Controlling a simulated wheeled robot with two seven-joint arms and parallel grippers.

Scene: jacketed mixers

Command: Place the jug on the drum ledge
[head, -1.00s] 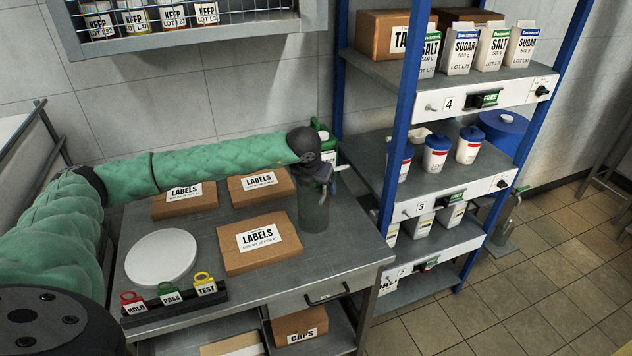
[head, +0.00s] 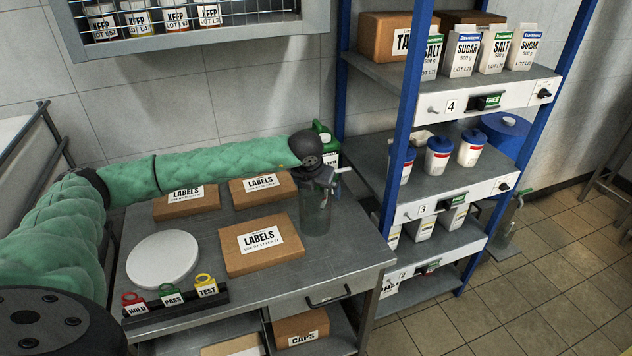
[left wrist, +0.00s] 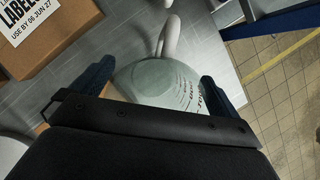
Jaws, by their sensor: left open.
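A clear, greyish jug (head: 315,216) stands upright at the right back part of the steel table (head: 345,245). In the left wrist view the jug (left wrist: 160,86) shows its round body, dark print and a pale handle. My left gripper (head: 318,183) is at the top of the jug, pointing down. In the left wrist view the open fingers of the gripper (left wrist: 155,84) lie on either side of the jug; I cannot tell whether they touch it. A blue drum (head: 507,132) shows partly behind the shelf rack. I cannot make out its ledge clearly.
A carton marked LABELS (head: 262,246) lies left of the jug, with more cartons behind. A green-topped container (head: 325,145) stands just behind my gripper. The blue-posted rack (head: 410,120) with tubs and cartons rises close on the right. Floor (head: 540,290) right of the rack is open.

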